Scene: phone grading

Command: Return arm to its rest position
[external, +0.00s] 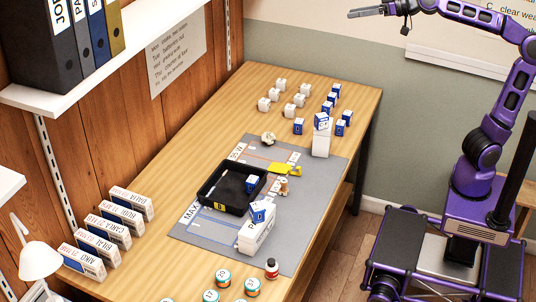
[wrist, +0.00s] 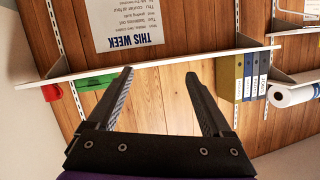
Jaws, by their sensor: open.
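My gripper (external: 367,12) is at the top of the external view, raised well above and beyond the table's far right side. In the wrist view my gripper (wrist: 158,103) shows two dark fingers spread wide with nothing between them. Beyond the fingers are the wooden wall and shelves. My arm is purple and rises from my base at the right of the external view. It touches nothing on the table.
The wooden table (external: 160,255) bears a grey mat (external: 200,232) with a black tray (external: 208,206), a yellow item (external: 284,168) and small boxes. White and blue cubes stand at the far end. A shelf (wrist: 170,63) crosses the wall beyond my gripper. Open floor lies between table and base.

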